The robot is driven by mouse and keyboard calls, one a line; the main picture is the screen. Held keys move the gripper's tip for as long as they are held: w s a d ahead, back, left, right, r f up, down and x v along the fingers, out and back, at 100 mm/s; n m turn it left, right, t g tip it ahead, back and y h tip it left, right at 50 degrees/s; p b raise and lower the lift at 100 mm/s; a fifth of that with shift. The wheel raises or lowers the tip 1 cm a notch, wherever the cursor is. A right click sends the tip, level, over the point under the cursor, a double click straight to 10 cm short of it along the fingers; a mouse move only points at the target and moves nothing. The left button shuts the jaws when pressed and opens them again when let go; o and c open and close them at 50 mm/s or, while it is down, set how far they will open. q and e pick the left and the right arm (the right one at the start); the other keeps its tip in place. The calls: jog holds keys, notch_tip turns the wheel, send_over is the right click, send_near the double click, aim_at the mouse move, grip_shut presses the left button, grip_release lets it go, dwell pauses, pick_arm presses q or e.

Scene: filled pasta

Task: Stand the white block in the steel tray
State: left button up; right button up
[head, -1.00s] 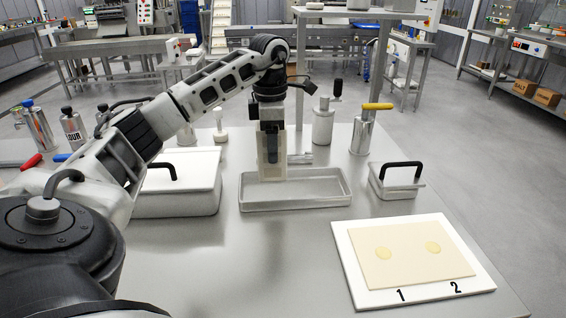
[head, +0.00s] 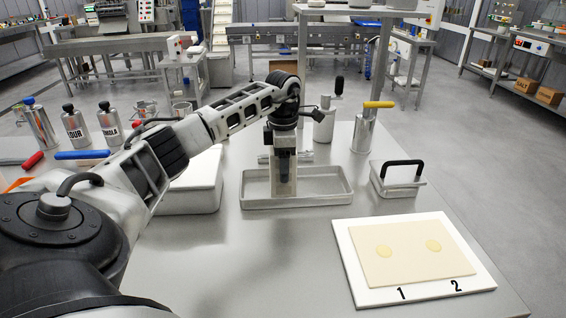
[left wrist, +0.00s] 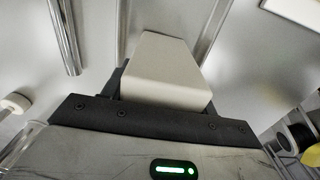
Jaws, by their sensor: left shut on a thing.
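The steel tray (head: 335,199) is a shallow rectangular pan near the middle of the table in the head view. My left gripper (head: 283,160) points down over the tray, left of its middle, and is shut on the white block (head: 285,187). The block is pale and upright, its lower end within the tray outline; I cannot tell whether it touches the tray floor. In the left wrist view the block (left wrist: 163,68) sticks out between the dark fingers of my gripper (left wrist: 160,102). My right gripper is not in view.
A lidded white box (head: 195,185) stands left of the tray, partly behind my left arm. A smaller box with a black handle (head: 397,183) stands right. A white board with a pasta sheet (head: 412,252) lies front right. Canisters (head: 75,130) stand behind. The front middle is clear.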

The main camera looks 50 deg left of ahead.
pick_arm(q)
jog(key=o, duration=1.2)
notch_tip(320, 180, up, 12)
jog(key=shift+r+p, duration=0.1)
jog(key=shift+p, duration=0.3)
jog(key=shift+s, duration=0.1)
